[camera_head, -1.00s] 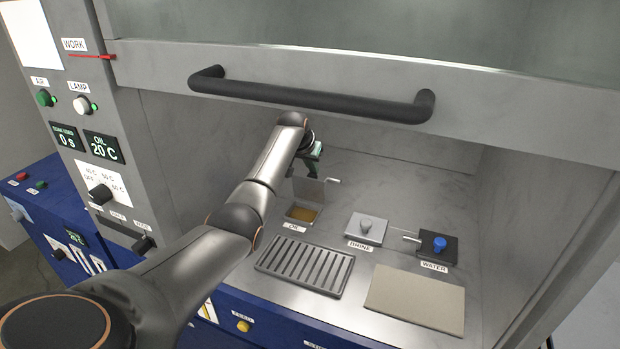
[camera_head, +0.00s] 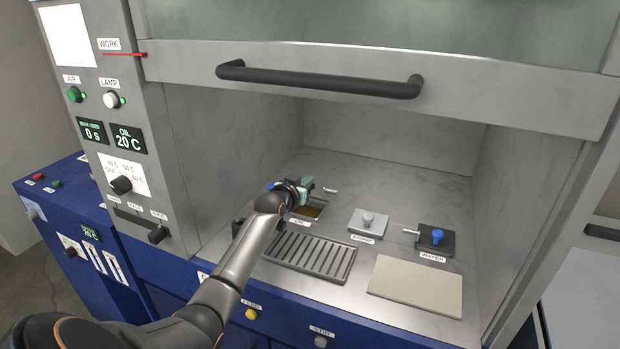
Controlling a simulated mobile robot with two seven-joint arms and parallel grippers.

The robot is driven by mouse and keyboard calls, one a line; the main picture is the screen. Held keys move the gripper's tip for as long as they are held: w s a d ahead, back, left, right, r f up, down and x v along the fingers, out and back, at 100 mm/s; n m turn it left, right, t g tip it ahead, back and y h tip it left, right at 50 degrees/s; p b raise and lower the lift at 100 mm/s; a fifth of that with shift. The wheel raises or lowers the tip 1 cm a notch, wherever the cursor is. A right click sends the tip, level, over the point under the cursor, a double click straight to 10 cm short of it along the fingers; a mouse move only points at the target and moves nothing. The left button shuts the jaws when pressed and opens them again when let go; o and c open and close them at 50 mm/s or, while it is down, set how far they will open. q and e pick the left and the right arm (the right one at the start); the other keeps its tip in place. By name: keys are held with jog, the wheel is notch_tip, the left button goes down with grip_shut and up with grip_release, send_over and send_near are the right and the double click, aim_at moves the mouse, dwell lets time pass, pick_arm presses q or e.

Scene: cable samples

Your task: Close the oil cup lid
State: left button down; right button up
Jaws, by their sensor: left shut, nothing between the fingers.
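The oil cup (camera_head: 312,212) is a small square opening in the steel work surface, with amber oil showing, just behind the OIL label. Its lid is mostly hidden behind my left gripper; a small pale rod (camera_head: 330,190) shows just right of it. My left gripper (camera_head: 308,184) is shut and empty, over the back left of the cup. I cannot tell whether it touches the lid. My right gripper is not in view.
The brine cup (camera_head: 366,224) and the dark water cup with a blue knob (camera_head: 438,238) stand to the right, both covered. A slotted grate (camera_head: 310,254) and a beige pad (camera_head: 416,286) lie in front. A raised sash with a black handle (camera_head: 320,80) hangs above.

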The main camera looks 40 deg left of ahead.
pick_arm(q)
jog(key=shift+s+d+f, duration=0.25)
jog(key=shift+s+f, duration=0.25)
jog(key=shift+s, duration=0.15)
jog(key=shift+s+d+f+p, duration=0.25)
jog(key=shift+s+f+p, duration=0.5)
jog(key=shift+f, duration=0.2)
